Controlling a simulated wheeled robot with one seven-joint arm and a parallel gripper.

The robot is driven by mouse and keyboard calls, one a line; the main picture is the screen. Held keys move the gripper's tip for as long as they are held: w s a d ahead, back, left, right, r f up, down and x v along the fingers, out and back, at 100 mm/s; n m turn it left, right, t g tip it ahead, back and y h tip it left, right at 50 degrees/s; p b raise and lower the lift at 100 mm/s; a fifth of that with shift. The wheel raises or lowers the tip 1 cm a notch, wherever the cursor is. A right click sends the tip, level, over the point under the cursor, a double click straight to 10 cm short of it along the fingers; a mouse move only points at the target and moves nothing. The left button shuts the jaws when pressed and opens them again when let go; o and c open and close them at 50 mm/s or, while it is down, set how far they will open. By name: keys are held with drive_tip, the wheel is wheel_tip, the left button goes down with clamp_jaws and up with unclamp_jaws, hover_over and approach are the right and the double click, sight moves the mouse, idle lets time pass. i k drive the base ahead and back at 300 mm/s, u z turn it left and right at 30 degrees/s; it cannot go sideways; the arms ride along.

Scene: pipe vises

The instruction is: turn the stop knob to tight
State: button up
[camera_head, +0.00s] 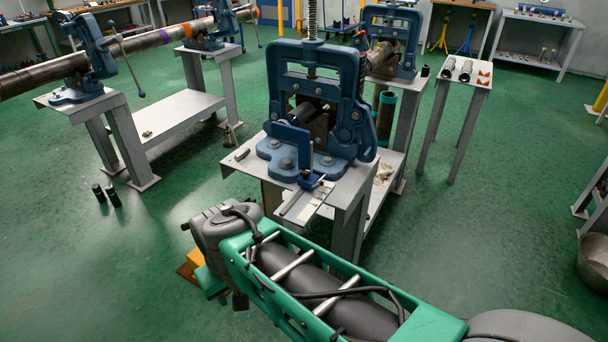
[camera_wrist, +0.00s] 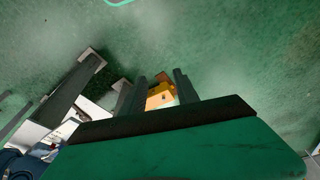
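The blue pipe vise (camera_head: 310,110) stands upright on a grey table in the middle of the head view. A blue angled stop (camera_head: 305,155) rises at its front above a light ruled slide (camera_head: 305,205). A small part that may be the stop knob (camera_head: 319,182) shows beside the stop's foot; its setting is too small to read. My gripper (camera_head: 190,266) is low at the left front of the table, apart from the stop and knob. The knob cannot be made out there.
The grey vise table (camera_head: 349,190) has legs close to my arm. Another bench (camera_head: 70,103) with a long pipe (camera_head: 45,75) stands left. A small side table (camera_head: 465,82) stands right.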

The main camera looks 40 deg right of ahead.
sight(305, 172)
drive_tip(key=k, duration=1.3)
drive_tip(key=u, duration=0.7)
drive_tip(key=i, duration=1.4)
drive_tip(key=z, duration=0.8)
drive_tip(key=i, duration=0.5)
drive_tip(key=z, duration=0.5)
